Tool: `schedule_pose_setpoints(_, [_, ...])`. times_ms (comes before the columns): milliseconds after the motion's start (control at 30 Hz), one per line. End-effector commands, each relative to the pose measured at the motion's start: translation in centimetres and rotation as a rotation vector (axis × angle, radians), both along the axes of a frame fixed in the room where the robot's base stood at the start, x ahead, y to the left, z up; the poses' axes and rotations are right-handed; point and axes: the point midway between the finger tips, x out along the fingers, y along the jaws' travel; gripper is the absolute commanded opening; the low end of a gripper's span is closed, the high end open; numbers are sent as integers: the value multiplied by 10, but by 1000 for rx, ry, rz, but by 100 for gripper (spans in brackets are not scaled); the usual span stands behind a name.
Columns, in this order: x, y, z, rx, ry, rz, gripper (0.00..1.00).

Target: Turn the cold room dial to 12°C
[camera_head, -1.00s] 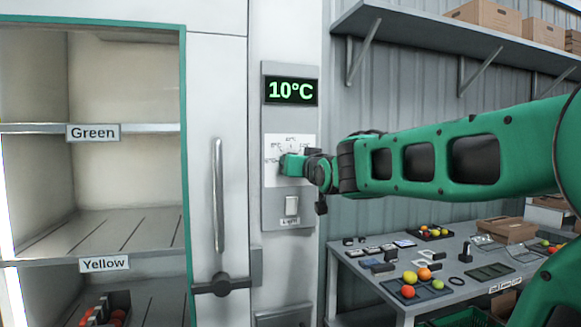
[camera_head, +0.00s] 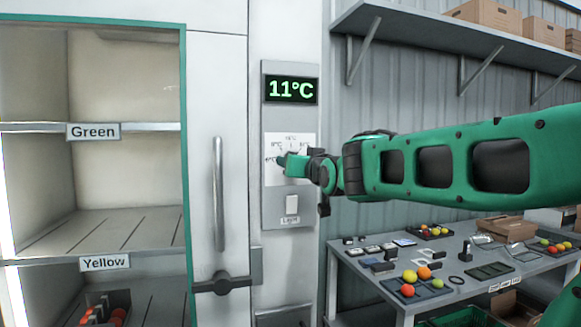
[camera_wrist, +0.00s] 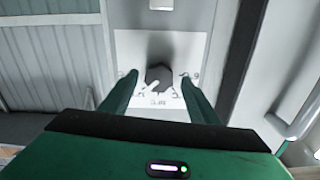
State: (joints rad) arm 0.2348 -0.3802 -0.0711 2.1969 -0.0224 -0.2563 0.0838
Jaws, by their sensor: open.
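The cold room display (camera_head: 290,90) reads 11°C in green digits. Below it is the white dial plate (camera_head: 272,143) with printed temperature marks, largely covered by my gripper in the head view. My gripper (camera_head: 285,162) is at the plate. In the wrist view the dark dial knob (camera_wrist: 158,74) has a pale pointer mark and lies between the two green fingers of my gripper (camera_wrist: 159,92). The fingers are apart, one on each side of the knob. I cannot tell whether either finger touches it.
A light switch (camera_head: 292,205) is just below the dial plate. The cold room door handle (camera_head: 218,195) stands to the left, beside open shelves labelled Green and Yellow. A worktable (camera_head: 350,262) with tomatoes and small items is at the lower right, under a wall shelf (camera_head: 400,24).

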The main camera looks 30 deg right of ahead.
Motion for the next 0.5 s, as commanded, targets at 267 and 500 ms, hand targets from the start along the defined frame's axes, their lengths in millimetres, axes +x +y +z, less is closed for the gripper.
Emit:
schedule_pose_setpoints(267, [-45, 14, 1, -1, -2, 2, 55])
schedule_pose_setpoints(500, [-73, 23, -1, 0, 2, 2, 55])
